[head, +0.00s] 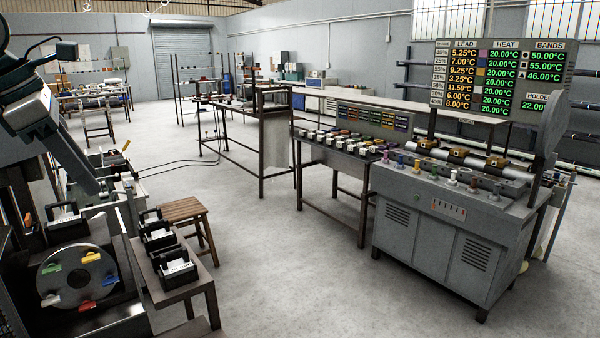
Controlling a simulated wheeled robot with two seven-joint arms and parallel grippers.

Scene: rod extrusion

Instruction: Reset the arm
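My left arm comes in at the upper left edge of the head view, raised above a workbench. Its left gripper (58,50) is a dark shape with a bluish end, seen against the back of the room. The fingers are partly cut off and overlapped by my arm, so I cannot tell whether they are open or shut. I see nothing held in it. My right arm and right gripper are not in view.
Labelled black holders (177,272) sit on a small table beside a wooden stool (183,209). A grey extrusion machine (428,232) stands at right under a readout board (498,78). The middle floor is clear.

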